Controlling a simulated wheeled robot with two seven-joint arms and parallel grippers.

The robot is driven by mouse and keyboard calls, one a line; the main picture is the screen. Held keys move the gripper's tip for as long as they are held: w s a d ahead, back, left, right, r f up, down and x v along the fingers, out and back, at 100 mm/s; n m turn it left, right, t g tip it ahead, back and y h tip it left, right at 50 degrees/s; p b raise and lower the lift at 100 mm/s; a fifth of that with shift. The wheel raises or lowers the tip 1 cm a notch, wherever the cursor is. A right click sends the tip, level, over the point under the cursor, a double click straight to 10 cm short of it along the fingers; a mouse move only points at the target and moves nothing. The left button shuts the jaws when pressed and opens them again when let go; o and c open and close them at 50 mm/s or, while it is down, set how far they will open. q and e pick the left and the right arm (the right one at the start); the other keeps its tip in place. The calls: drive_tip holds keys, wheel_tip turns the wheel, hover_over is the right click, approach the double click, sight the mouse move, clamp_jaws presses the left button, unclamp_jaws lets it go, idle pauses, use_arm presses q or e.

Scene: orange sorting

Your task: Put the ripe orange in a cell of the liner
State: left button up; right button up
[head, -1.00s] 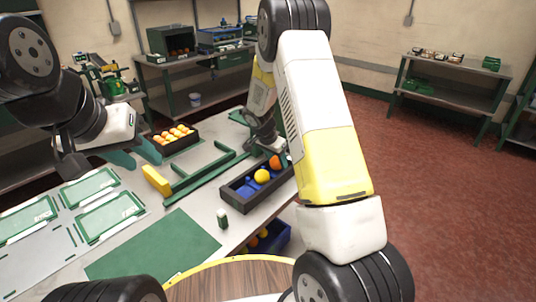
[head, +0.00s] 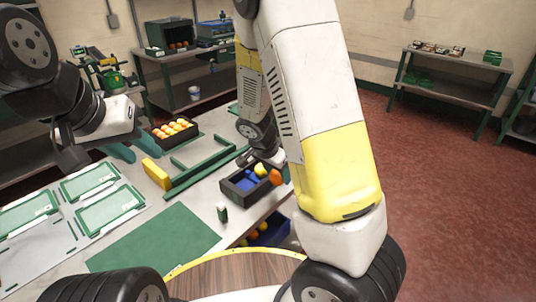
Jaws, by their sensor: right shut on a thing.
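The ripe orange (head: 275,177) is a deep orange fruit at the right end of a dark tray (head: 237,198). My right gripper (head: 279,170) is shut on it, its fingers partly hidden behind the fruit and my arm. The tray holds a blue liner (head: 243,184) with bare cells at its left. A yellower fruit (head: 260,170) sits in the tray beside the held orange. Whether the held orange touches the liner I cannot tell.
A box of several oranges (head: 175,138) stands at the back. A green frame (head: 205,170), a yellow block (head: 156,173) and a small green-capped bottle (head: 222,212) lie around the tray. The green mat (head: 160,240) is bare. A blue bin (head: 270,232) with fruit is below the table edge.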

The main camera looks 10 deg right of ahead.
drive_tip(key=shift+s+a, duration=0.1)
drive_tip(key=shift+s, duration=0.15)
drive_tip(key=shift+a+n, duration=0.1)
drive_tip(key=shift+n, duration=0.4)
drive_tip(key=shift+w+a+n+t+y, duration=0.1)
drive_tip(key=shift+w+n+t+y, duration=0.25)
drive_tip(key=shift+n, duration=0.45)
drive_tip(key=shift+w+r+n+t+y, duration=0.15)
drive_tip(key=shift+w+r+n+y, duration=0.6)
drive_tip(key=shift+n, duration=0.55)
drive_tip(key=shift+w+r+n+t+y, duration=0.2)
drive_tip(key=shift+w+r+n, duration=0.3)
drive_tip(key=shift+w+n, duration=0.65)
drive_tip(key=shift+w+r+n+t+y, duration=0.1)
drive_tip(key=shift+w+r+n+y, duration=0.5)
drive_tip(key=shift+n, duration=0.85)
